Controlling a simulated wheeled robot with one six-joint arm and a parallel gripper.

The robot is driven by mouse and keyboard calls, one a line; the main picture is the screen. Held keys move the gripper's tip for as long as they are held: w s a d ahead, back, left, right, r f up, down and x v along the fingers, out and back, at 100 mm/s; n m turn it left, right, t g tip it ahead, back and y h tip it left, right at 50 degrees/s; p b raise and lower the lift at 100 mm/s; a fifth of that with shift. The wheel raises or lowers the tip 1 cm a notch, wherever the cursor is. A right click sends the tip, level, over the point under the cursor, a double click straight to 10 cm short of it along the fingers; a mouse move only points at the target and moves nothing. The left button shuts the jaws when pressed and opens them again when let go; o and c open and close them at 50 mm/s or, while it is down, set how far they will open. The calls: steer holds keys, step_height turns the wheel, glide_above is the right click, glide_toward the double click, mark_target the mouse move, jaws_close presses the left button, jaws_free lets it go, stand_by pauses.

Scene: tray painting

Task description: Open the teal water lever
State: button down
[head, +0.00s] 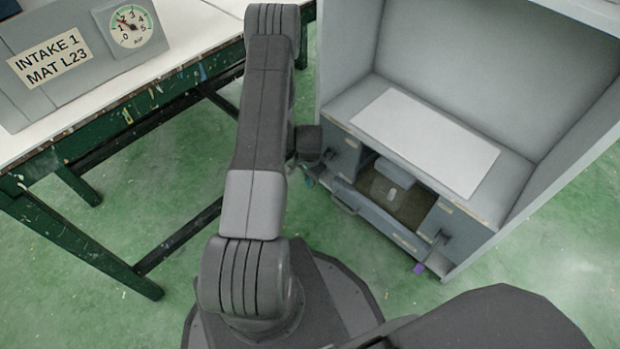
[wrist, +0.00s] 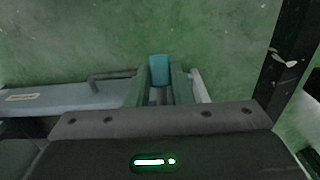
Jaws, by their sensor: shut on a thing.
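The teal water lever (wrist: 159,69) stands between the two fingers of my gripper (wrist: 160,84) in the wrist view. The fingers are shut on it, one on each side, with its teal end showing past them. In the head view a small teal spot of the lever (head: 308,181) shows at the left front of the grey cabinet. My gripper is mostly hidden behind my arm there. The lever's base is hidden, so I cannot tell its exact angle.
The grey cabinet (head: 362,100) has a white panel (head: 425,140) on its shelf and an open drawer (head: 385,222) below. A purple-ended lever (head: 420,268) is at its right front. A table (head: 185,45) with a gauge (head: 131,26) stands left. Green floor lies between.

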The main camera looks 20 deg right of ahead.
steer(key=shift+r, duration=0.15)
steer(key=shift+a+r+g+y+p, duration=0.15)
steer(key=shift+r+g+y+p, duration=0.3)
steer(key=shift+r+y, duration=0.45)
steer(key=shift+r+g+y, duration=0.75)
steer(key=shift+r+y, duration=1)
steer(key=shift+y, duration=0.15)
steer(key=c, duration=1.3)
jaws_free()
steer(key=shift+r, duration=0.1)
step_height(320, 180, up, 10)
steer(key=p, duration=0.2)
steer(key=shift+p, duration=0.4)
steer(key=shift+c, duration=0.3)
